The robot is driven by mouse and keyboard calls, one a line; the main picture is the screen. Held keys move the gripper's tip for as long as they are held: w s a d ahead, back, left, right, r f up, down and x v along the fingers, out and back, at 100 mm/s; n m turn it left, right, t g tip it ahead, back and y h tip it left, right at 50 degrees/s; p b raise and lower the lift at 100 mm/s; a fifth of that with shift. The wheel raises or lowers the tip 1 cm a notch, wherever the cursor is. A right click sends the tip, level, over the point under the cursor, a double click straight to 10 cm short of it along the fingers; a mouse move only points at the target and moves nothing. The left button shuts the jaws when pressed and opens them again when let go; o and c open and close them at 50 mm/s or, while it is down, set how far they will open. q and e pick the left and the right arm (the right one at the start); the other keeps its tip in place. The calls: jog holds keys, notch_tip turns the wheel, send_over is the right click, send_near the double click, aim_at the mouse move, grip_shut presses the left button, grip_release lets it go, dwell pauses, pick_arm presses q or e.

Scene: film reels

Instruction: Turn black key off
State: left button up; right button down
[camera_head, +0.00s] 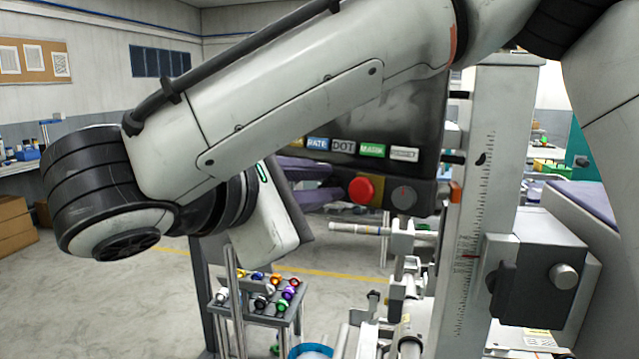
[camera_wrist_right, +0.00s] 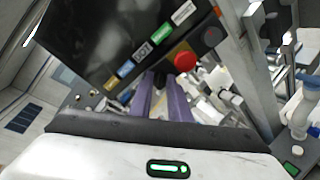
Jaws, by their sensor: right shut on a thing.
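My right gripper (camera_head: 334,182) reaches the lower strip of a dark control panel (camera_head: 425,120), just left of a red button (camera_head: 361,190). Its purple fingers also show in the right wrist view (camera_wrist_right: 161,86), with their tips at a small dark piece, the black key (camera_wrist_right: 160,79), on the panel's lower edge. The fingers are shut on it. They mostly cover the key, so its turn angle cannot be told; in the head view it is hidden. My left gripper is not in view.
A round dark knob (camera_head: 404,197) sits right of the red button. A white upright column with a scale (camera_head: 470,230) stands at right. A small tray (camera_head: 275,318) holds several colored caps below. Open floor lies at left.

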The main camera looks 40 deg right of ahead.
jog(key=n, duration=0.5)
jog(key=shift+n+g, duration=0.3)
jog(key=shift+n, duration=2.1)
jog(key=c, duration=2)
grip_release()
jog(key=shift+a, duration=0.1)
jog(key=v, duration=1)
jog(key=shift+a, duration=0.15)
